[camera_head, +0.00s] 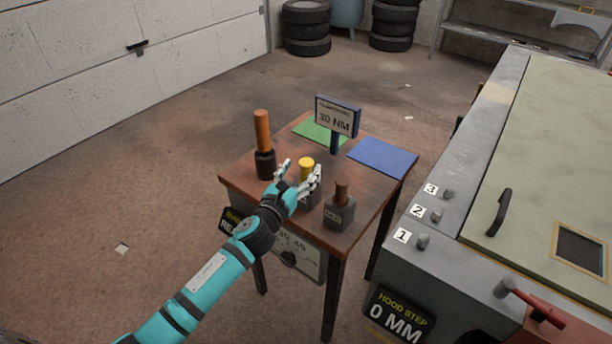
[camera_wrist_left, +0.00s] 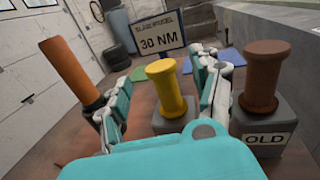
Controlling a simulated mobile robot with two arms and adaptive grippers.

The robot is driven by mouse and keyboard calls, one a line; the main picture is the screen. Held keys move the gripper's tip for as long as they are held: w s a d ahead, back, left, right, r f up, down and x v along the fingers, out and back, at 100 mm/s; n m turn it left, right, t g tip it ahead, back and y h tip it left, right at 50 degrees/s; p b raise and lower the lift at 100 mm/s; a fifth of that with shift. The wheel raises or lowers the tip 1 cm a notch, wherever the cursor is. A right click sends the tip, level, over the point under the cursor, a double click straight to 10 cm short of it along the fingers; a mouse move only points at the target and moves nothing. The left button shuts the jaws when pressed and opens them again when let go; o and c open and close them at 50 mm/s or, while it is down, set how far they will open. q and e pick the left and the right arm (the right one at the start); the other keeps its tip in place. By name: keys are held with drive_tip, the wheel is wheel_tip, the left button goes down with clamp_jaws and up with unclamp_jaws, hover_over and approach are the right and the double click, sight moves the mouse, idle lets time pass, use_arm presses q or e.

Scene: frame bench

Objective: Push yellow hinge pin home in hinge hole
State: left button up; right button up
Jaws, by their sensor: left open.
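The yellow hinge pin (camera_head: 306,164) stands upright in a dark block on the small wooden table. In the left wrist view the yellow pin (camera_wrist_left: 168,88) rises from its grey block (camera_wrist_left: 160,126) between my fingers. My left gripper (camera_head: 299,174) is open around the pin, with a finger on either side and gaps to the pin. It also shows in the left wrist view (camera_wrist_left: 162,95). My right gripper is in neither view. Which opening is the hinge hole I cannot tell.
A brown pin (camera_head: 341,191) stands in a block marked OLD (camera_head: 339,213), close on the right. An orange-handled tool (camera_head: 262,130) stands at the left. A 30 NM sign (camera_head: 337,116), green mat (camera_head: 318,131) and blue mat (camera_head: 382,158) are behind. A grey bench (camera_head: 463,200) stands right.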

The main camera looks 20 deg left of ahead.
use_arm(q)
drive_tip(key=w, duration=0.3)
drive_tip(key=shift+w+d, duration=0.3)
drive_tip(key=shift+s, duration=0.1)
drive_tip(key=shift+c, duration=1)
clamp_jaws()
drive_tip(key=shift+f, duration=0.1)
